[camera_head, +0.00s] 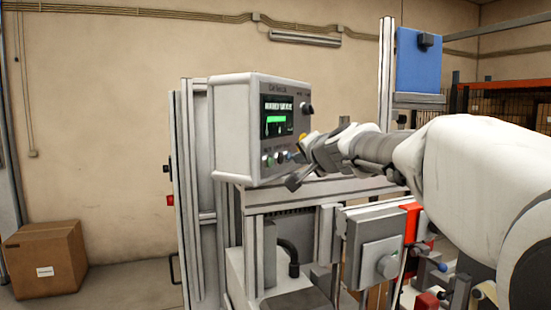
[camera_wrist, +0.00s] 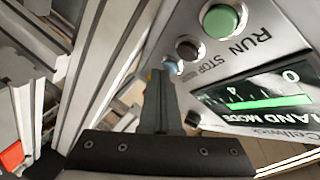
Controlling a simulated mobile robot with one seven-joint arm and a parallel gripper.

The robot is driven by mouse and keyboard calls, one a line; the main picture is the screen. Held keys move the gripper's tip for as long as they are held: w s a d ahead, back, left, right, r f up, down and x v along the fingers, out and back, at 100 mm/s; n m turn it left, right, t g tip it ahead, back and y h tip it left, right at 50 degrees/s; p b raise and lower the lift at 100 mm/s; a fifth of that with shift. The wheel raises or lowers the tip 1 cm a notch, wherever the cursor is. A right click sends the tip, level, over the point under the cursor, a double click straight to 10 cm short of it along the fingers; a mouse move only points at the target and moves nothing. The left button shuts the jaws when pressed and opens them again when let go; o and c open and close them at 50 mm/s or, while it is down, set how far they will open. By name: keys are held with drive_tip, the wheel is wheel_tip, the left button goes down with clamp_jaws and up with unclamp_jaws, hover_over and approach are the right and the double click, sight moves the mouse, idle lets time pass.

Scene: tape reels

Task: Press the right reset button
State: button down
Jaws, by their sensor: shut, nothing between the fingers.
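The grey control box (camera_head: 232,128) stands on the machine, with a screen (camera_head: 283,117) and a row of small buttons along the lower edge of its face. In the wrist view the panel (camera_wrist: 262,50) appears tilted, with a green button (camera_wrist: 223,19) by the word RUN, a dark button (camera_wrist: 189,48) by STOP, and a pale blue button (camera_wrist: 170,66) beyond them. My gripper (camera_wrist: 158,76) is shut and empty, its fingertips close to the pale blue button. I cannot tell whether they touch it. In the head view my gripper (camera_head: 304,150) is at the panel's lower right.
A yellow knob (camera_head: 304,136) and a dark knob (camera_head: 307,108) sit on the panel's right side. A blue panel (camera_head: 419,62) stands at the back right. A cardboard box (camera_head: 45,260) lies on the floor, left.

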drive_tip(key=shift+s+d+b, duration=0.35)
drive_tip(key=shift+d, duration=0.15)
drive_tip(key=s+d+b, duration=0.2)
drive_tip(key=d+b, duration=0.1)
drive_tip(key=d, duration=0.1)
drive_tip(key=shift+s+d, duration=0.1)
drive_tip(key=shift+s, duration=0.3)
idle(0.4)
drive_tip(key=s+a+f+n+g, duration=0.3)
drive_tip(key=s+f, duration=0.4)
drive_tip(key=s, duration=0.2)
drive_tip(key=s+a+f+n+g, duration=0.2)
drive_tip(key=s+a+f+n, duration=0.1)
drive_tip(key=s+f, duration=0.5)
drive_tip(key=s+d+f+n+g+h, duration=0.1)
drive_tip(key=s+d+f+g, duration=0.1)
drive_tip(key=s+f, duration=0.5)
drive_tip(key=s+d+f+n+g+h, duration=0.2)
drive_tip(key=s+d+f, duration=0.1)
drive_tip(key=s+f, duration=0.4)
drive_tip(key=s, duration=0.2)
drive_tip(key=shift+s+f, duration=0.2)
drive_tip(key=shift+s, duration=0.1)
